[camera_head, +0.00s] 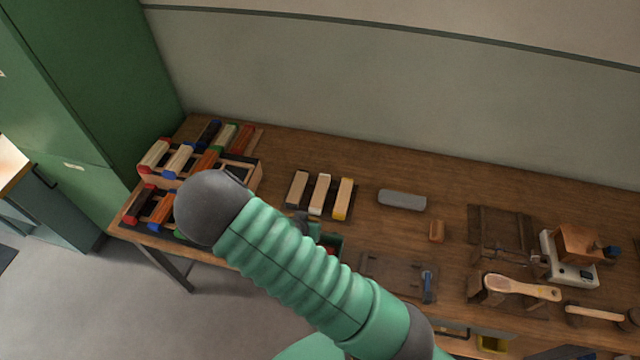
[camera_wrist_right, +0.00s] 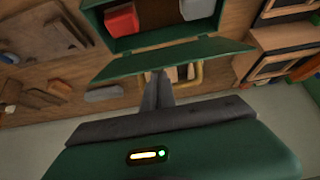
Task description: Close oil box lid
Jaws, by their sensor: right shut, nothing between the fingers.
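The green oil box (camera_wrist_right: 200,32) is open at the top of the right wrist view, with a red block and a pale grey block inside. Its green lid (camera_wrist_right: 180,58) stands tilted away from the opening. My right gripper (camera_wrist_right: 158,76) is shut and empty, its dark fingertips close to the lid's near edge; I cannot tell whether they touch. A brass-coloured loop (camera_wrist_right: 197,78) shows beside the fingers, below the lid. In the head view, my right arm covers most of the oil box (camera_head: 333,241) and hides the fingertips. My left gripper is not in view.
Wooden racks of brushes (camera_head: 255,172) stand left on the workbench (camera_head: 400,165). Several brush blocks (camera_head: 320,194) lie behind my arm, near a grey block (camera_head: 402,200). Wooden fixtures, a paddle brush (camera_head: 520,288) and a mallet occupy the right. The bench's back strip is clear.

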